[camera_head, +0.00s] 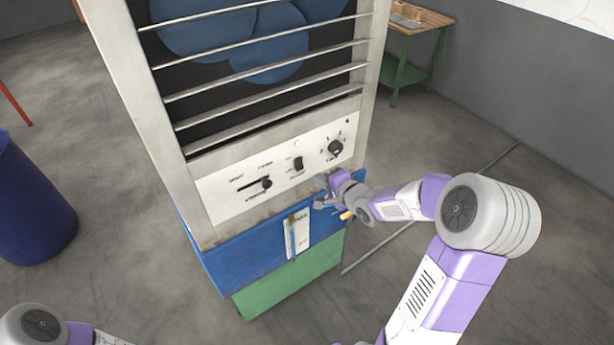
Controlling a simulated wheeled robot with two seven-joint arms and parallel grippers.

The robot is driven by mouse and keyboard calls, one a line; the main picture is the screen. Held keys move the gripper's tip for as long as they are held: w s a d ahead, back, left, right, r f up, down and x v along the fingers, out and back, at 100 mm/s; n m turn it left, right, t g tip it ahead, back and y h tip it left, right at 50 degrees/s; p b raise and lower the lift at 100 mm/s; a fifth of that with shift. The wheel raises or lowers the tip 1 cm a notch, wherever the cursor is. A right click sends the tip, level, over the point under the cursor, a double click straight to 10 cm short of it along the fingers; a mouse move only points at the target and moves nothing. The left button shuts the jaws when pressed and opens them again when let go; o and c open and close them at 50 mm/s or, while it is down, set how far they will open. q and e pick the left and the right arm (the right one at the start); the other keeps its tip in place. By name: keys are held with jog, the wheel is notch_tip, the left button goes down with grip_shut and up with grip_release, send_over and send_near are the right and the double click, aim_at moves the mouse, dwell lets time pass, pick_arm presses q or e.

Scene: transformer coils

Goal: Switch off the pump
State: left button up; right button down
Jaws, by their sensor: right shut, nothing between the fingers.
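A tall pale cabinet stands in the middle, with a white control panel (225,196) below its bars. The panel has a black slider-like control (266,184) at left, a small black switch (298,164) in the middle and a round black knob (335,147) at right. The lettering is too small to read, so I cannot tell which control belongs to the pump. My right gripper (322,200) is shut and empty, in front of the panel's lower edge, below the switch and knob. Whether it touches the cabinet is unclear. My left arm shows at the bottom left; its gripper is out of view.
Metal bars (262,88) cover blue round shapes above the panel. The cabinet's blue base (245,262) carries a white tag (298,234), above a green block (290,281). A dark blue barrel (35,205) stands left. A workbench (415,30) is at the back right.

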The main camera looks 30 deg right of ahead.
aim_at(299, 164)
pick_arm(q)
notch_tip(299, 164, down, 2)
jog(key=shift+f+b, duration=0.15)
jog(key=shift+b, duration=0.7)
pick_arm(e)
jog(key=x, duration=0.8)
